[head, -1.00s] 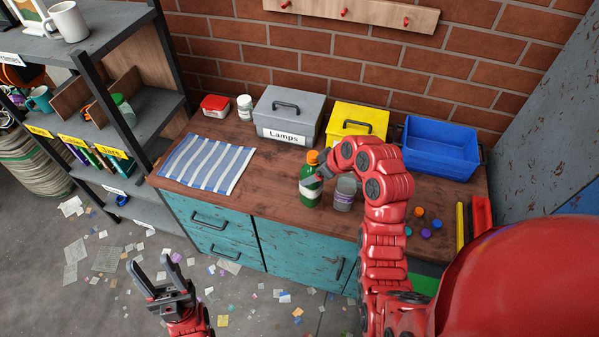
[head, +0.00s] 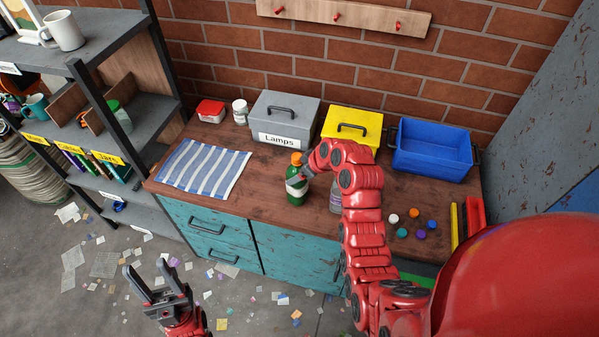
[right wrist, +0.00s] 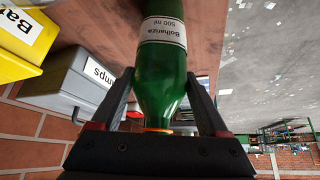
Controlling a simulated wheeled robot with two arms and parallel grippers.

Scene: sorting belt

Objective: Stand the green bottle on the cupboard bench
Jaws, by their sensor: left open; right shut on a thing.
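The green bottle (head: 295,190), with an orange cap and a pale label, is upright over the front part of the wooden cupboard bench (head: 262,190). I cannot tell if its base touches the wood. My right gripper (head: 305,175) is shut on the bottle near its shoulder. In the right wrist view the green bottle (right wrist: 160,75) sits between the two fingers of my right gripper (right wrist: 160,105), its base out of frame. My left gripper (head: 158,283) is open and empty, low in front of the bench.
A clear jar (head: 336,200) stands close right of the bottle, partly behind my right arm. A striped cloth (head: 205,167), a grey Lamps box (head: 285,120), a yellow box (head: 350,128) and a blue bin (head: 432,150) are on the bench. Several loose caps lie right. Bare wood lies left of the bottle.

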